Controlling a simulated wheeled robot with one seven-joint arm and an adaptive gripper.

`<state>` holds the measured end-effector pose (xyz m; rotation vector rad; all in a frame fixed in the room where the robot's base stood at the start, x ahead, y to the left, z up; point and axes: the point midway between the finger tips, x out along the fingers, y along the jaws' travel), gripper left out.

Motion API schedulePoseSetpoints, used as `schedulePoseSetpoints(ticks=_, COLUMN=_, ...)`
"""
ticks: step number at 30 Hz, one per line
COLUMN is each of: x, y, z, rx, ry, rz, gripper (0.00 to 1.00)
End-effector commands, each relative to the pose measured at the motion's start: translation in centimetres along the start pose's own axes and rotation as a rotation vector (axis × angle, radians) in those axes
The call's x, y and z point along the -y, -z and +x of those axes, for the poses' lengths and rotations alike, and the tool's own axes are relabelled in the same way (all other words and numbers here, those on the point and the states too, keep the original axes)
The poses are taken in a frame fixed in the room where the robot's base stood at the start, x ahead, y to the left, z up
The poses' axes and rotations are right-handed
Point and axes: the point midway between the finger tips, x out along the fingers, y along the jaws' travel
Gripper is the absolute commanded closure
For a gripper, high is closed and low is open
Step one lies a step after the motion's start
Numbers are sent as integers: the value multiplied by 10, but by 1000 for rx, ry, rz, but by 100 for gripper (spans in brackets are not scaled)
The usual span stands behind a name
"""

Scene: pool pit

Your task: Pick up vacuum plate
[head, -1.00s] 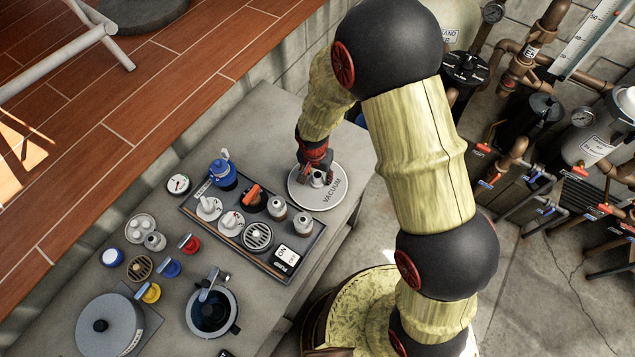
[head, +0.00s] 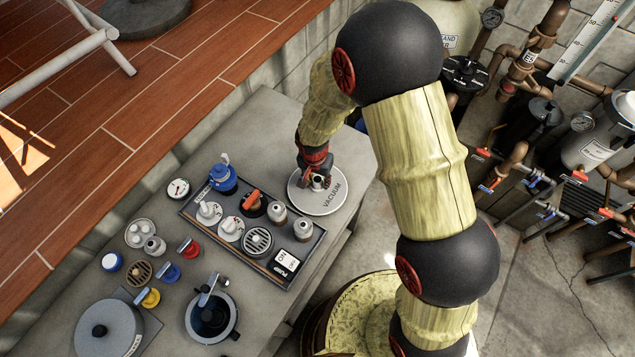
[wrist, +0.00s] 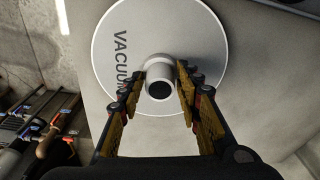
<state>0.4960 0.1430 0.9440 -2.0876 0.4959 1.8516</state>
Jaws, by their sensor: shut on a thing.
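The vacuum plate (head: 331,203) is a white disc with "VACUUM" printed on it and a short round spout in its middle. In the head view it is at the far right end of the grey counter, beside the tray of fittings. In the wrist view the plate (wrist: 205,40) fills the upper middle, with its spout between the fingers. My gripper (head: 319,180) is over the plate's centre, shut on the spout. In the wrist view the gripper (wrist: 160,82) has one finger on each side of it. I cannot tell whether the plate touches the counter.
A dark tray (head: 232,262) of several fittings and a pump switch (head: 286,264) lies just left of the plate. A grey pot (head: 105,328) and a skimmer fitting (head: 211,312) stand farther left. Pipes and valves are at right.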

Motion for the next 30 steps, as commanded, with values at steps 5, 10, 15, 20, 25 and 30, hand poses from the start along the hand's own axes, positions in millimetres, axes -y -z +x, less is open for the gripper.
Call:
schedulePoseSetpoints(ticks=5, x=1, y=2, z=-13, rx=-3, ry=3, rz=0, gripper=97)
schedulePoseSetpoints(ticks=10, x=-2, y=-2, z=-41, rx=-3, ry=3, rz=-1, gripper=97)
schedulePoseSetpoints(ticks=15, x=-13, y=-19, z=-70, rx=-3, ry=2, rz=-1, gripper=97)
schedulePoseSetpoints(ticks=20, x=-22, y=-33, z=-95, rx=-3, ry=3, rz=-1, gripper=97)
schedulePoseSetpoints(ticks=25, x=-36, y=-58, z=-111, rx=-2, ry=3, rz=-2, gripper=97)
schedulePoseSetpoints(ticks=30, x=-49, y=-82, z=-126, rx=-2, ry=2, rz=-2, gripper=97)
